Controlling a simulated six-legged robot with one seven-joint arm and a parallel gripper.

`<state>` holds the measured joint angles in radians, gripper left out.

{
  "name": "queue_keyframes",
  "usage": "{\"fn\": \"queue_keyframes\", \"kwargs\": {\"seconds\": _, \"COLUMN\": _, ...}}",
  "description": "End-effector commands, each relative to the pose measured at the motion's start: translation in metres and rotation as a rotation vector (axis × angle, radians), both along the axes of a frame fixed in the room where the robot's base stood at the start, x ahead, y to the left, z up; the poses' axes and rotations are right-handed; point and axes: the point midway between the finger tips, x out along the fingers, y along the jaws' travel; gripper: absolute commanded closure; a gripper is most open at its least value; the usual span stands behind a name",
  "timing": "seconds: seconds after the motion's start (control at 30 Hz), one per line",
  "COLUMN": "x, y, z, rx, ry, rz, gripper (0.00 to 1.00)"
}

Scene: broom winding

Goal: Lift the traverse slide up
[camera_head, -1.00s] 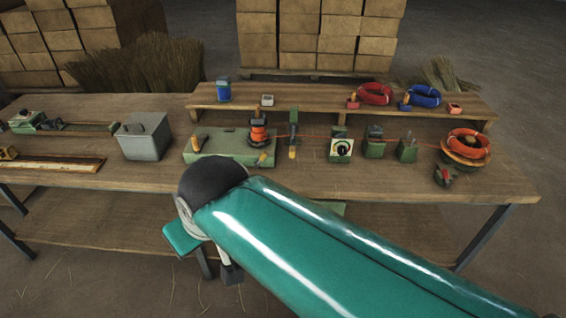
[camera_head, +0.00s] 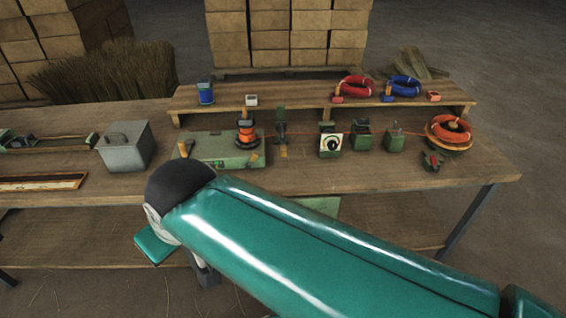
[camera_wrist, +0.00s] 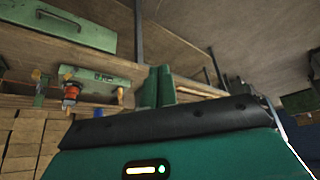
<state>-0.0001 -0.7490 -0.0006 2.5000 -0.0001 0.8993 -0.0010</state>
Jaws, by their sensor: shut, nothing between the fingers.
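The traverse slide (camera_head: 281,126) is an upright dark green post with a yellow-orange piece low on its front. It stands on the bench just right of the winding machine (camera_head: 214,149), which carries a spool of orange line (camera_head: 245,134). My gripper (camera_wrist: 157,88) shows two green fingers together, empty and apart from the slide. In the head view my arm hides most of the gripper, below the bench's front edge.
A grey lidded box (camera_head: 126,147) stands left of the machine. A dial box (camera_head: 331,144), green blocks and an orange coil (camera_head: 449,131) stand to the right. A raised shelf (camera_head: 320,97) runs behind. The bench front (camera_head: 350,181) is mostly clear.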

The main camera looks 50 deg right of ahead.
Motion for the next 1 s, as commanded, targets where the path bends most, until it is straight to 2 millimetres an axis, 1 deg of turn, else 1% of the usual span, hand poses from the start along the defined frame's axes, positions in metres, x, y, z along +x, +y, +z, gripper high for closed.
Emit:
{"fn": "queue_keyframes", "kwargs": {"seconds": 0.07, "x": 0.003, "y": -0.002, "z": -0.002, "rx": -0.002, "ry": 0.000, "rz": 0.009, "gripper": 1.00}}
{"fn": "queue_keyframes", "kwargs": {"seconds": 0.17, "x": 0.016, "y": -0.010, "z": -0.009, "rx": -0.014, "ry": -0.006, "rz": 0.039, "gripper": 1.00}}
{"fn": "queue_keyframes", "kwargs": {"seconds": 0.27, "x": 0.039, "y": -0.027, "z": -0.025, "rx": -0.046, "ry": -0.017, "rz": 0.096, "gripper": 1.00}}
{"fn": "queue_keyframes", "kwargs": {"seconds": 0.3, "x": 0.051, "y": -0.035, "z": -0.033, "rx": -0.066, "ry": -0.024, "rz": 0.123, "gripper": 1.00}}
{"fn": "queue_keyframes", "kwargs": {"seconds": 0.37, "x": 0.069, "y": -0.051, "z": -0.048, "rx": -0.105, "ry": -0.034, "rz": 0.166, "gripper": 1.00}}
{"fn": "queue_keyframes", "kwargs": {"seconds": 0.4, "x": 0.080, "y": -0.062, "z": -0.059, "rx": -0.136, "ry": -0.039, "rz": 0.194, "gripper": 1.00}}
{"fn": "queue_keyframes", "kwargs": {"seconds": 0.47, "x": 0.096, "y": -0.079, "z": -0.075, "rx": -0.186, "ry": -0.046, "rz": 0.236, "gripper": 1.00}}
{"fn": "queue_keyframes", "kwargs": {"seconds": 0.5, "x": 0.104, "y": -0.090, "z": -0.087, "rx": -0.224, "ry": -0.048, "rz": 0.264, "gripper": 1.00}}
{"fn": "queue_keyframes", "kwargs": {"seconds": 0.57, "x": 0.115, "y": -0.109, "z": -0.105, "rx": -0.287, "ry": -0.047, "rz": 0.305, "gripper": 1.00}}
{"fn": "queue_keyframes", "kwargs": {"seconds": 0.6, "x": 0.122, "y": -0.122, "z": -0.116, "rx": -0.332, "ry": -0.044, "rz": 0.333, "gripper": 1.00}}
{"fn": "queue_keyframes", "kwargs": {"seconds": 0.67, "x": 0.129, "y": -0.143, "z": -0.134, "rx": -0.405, "ry": -0.034, "rz": 0.375, "gripper": 1.00}}
{"fn": "queue_keyframes", "kwargs": {"seconds": 0.7, "x": 0.133, "y": -0.156, "z": -0.146, "rx": -0.456, "ry": -0.026, "rz": 0.405, "gripper": 1.00}}
{"fn": "queue_keyframes", "kwargs": {"seconds": 0.83, "x": 0.138, "y": -0.203, "z": -0.181, "rx": -0.638, "ry": 0.023, "rz": 0.512, "gripper": 1.00}}
{"fn": "queue_keyframes", "kwargs": {"seconds": 0.9, "x": 0.136, "y": -0.229, "z": -0.198, "rx": -0.744, "ry": 0.061, "rz": 0.576, "gripper": 1.00}}
{"fn": "queue_keyframes", "kwargs": {"seconds": 0.97, "x": 0.133, "y": -0.251, "z": -0.211, "rx": -0.837, "ry": 0.101, "rz": 0.636, "gripper": 1.00}}
{"fn": "queue_keyframes", "kwargs": {"seconds": 1.0, "x": 0.130, "y": -0.265, "z": -0.218, "rx": -0.900, "ry": 0.132, "rz": 0.679, "gripper": 1.00}}
